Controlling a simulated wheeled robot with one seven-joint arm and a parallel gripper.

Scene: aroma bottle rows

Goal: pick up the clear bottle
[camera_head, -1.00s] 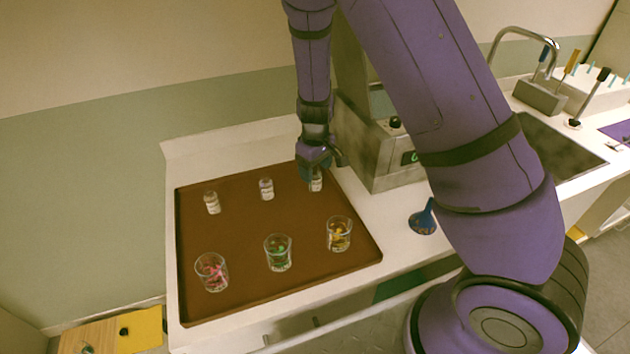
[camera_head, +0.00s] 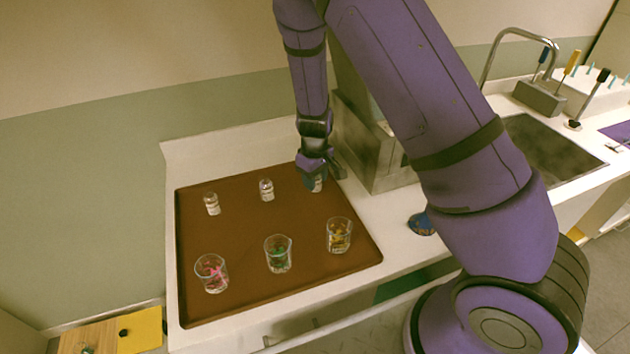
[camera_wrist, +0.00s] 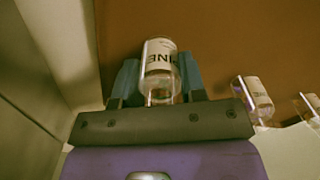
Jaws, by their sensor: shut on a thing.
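A clear bottle with a white label (camera_wrist: 160,62) stands between the two blue fingers of my gripper (camera_wrist: 158,82) in the wrist view. The fingers are shut on it from both sides. In the head view my gripper (camera_head: 316,182) is at the back right of the brown tray (camera_head: 240,236), and the held bottle (camera_head: 317,186) shows only in part below it. Two similar clear bottles with white labels stand on the tray to the left, one at back middle (camera_head: 267,190) and one at back left (camera_head: 212,203).
Three glasses stand along the tray's front: pink contents (camera_head: 211,273), green contents (camera_head: 278,254) and yellow contents (camera_head: 340,235). A grey machine (camera_head: 375,150) stands close right of my gripper. A blue object (camera_head: 421,224) lies on the white counter. The tray's middle is clear.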

